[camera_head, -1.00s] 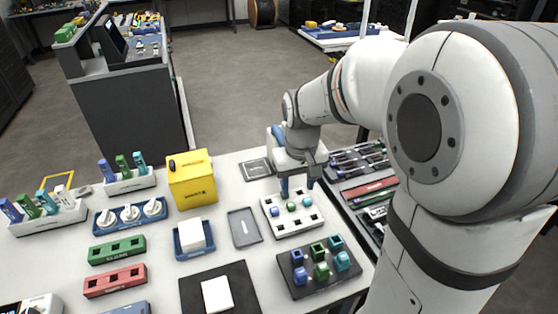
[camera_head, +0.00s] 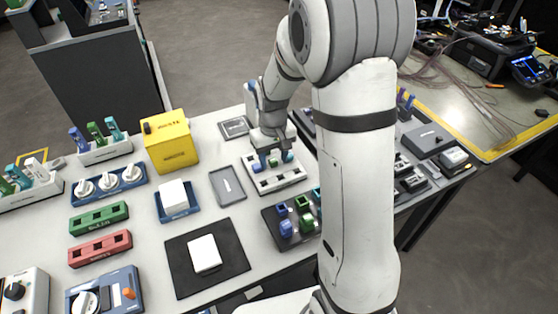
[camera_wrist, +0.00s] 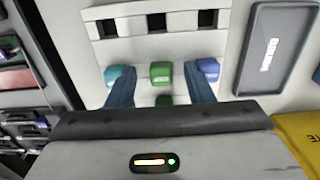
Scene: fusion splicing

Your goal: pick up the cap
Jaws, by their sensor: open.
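A white tray (camera_head: 290,183) holds a row of three small caps. In the wrist view, the teal cap (camera_wrist: 120,77) is at left, the green cap (camera_wrist: 161,72) in the middle and the blue cap (camera_wrist: 208,68) at right. My gripper (camera_head: 275,158) is low over this row, pointing down. In the wrist view my gripper (camera_wrist: 162,88) is open, its two blue fingers on either side of the green cap. They partly cover the teal and blue caps. Whether the fingers touch any cap cannot be told.
A dark block (camera_head: 269,214) with several blue, green and teal pieces stands in front of the tray. A grey shallow tray (camera_head: 228,186) lies to its left, with a yellow box (camera_head: 170,143) beyond. Dark tool trays lie right of the tray, partly behind my arm.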

